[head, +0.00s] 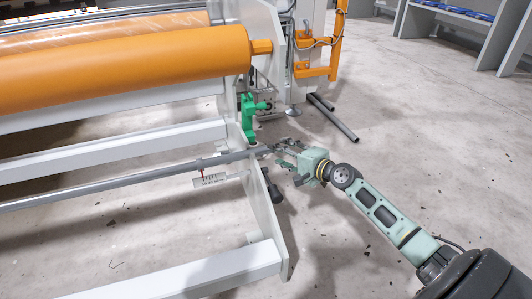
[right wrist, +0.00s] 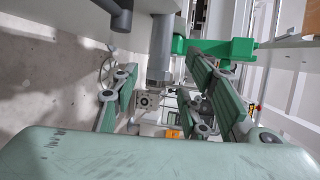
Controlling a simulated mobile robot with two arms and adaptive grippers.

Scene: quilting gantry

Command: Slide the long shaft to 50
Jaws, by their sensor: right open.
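The long shaft (head: 130,180) is a grey bar running from the left edge, low across the gantry, to its right end by the end plate. My right gripper (head: 279,153) is at that right end, its fingers open. In the right wrist view, a grey bar that looks like the shaft (right wrist: 162,45) reaches between the spread fingers (right wrist: 160,92); I cannot tell whether they touch it. A small white scale (head: 209,181) with dark marks and a red pointer (head: 202,172) sits just below the shaft; its numbers are too small to read. My left gripper is out of view.
The white end plate (head: 266,215) and lower beam (head: 190,278) stand close to my right gripper. A green bracket (head: 249,115) is just above the shaft's end. Orange rollers (head: 130,70) lie higher up. Loose grey bars (head: 335,120) lie on the floor behind; the floor at right is mostly clear.

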